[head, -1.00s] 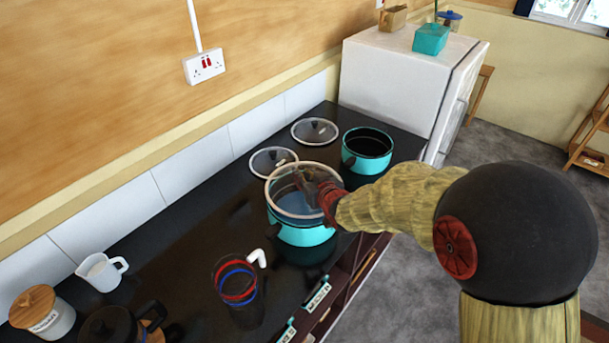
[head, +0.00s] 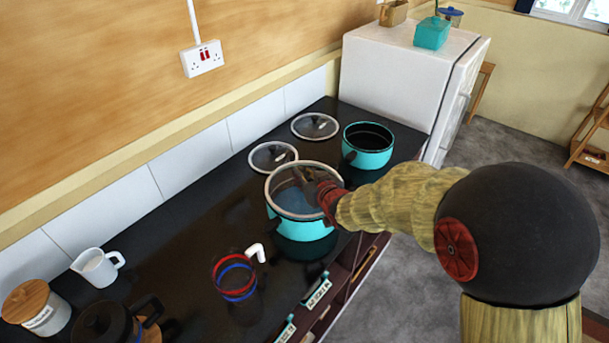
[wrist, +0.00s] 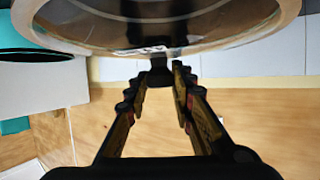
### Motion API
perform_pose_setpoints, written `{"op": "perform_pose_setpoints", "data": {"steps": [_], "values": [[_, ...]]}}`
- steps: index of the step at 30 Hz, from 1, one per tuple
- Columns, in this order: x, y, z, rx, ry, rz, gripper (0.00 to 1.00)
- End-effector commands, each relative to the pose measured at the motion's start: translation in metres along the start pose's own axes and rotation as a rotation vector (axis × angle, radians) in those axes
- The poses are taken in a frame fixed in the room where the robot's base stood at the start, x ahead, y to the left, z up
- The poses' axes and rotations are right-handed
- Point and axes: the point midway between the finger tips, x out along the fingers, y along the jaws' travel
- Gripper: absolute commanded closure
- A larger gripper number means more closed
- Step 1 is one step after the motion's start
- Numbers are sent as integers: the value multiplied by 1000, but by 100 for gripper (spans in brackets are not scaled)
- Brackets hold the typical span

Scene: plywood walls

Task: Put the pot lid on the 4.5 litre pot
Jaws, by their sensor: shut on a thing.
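A glass pot lid with a pale rim (head: 288,212) is held at the turquoise pot (head: 303,230) in the middle of the counter, and covers its opening in the head view. The lid also fills the top of the wrist view (wrist: 150,45). My gripper (head: 306,182) is shut on the lid's dark knob, which shows between the fingertips in the wrist view (wrist: 160,72). The head view does not show clearly whether the rim rests fully on the pot. A second turquoise pot (head: 367,158) stands open behind and to the right.
Two other glass lids lie flat on the counter, one nearer (head: 272,156) and one farther (head: 315,126). A glass with red and blue bands (head: 235,280) stands in front. A white jug (head: 98,268), a lidded jar (head: 38,308) and a dark press (head: 110,322) stand at the left.

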Motion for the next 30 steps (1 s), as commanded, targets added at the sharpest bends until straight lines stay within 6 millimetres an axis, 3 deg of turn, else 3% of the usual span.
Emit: {"op": "perform_pose_setpoints", "data": {"steps": [30], "values": [[4, 0, 9, 0, 3, 0, 100]]}}
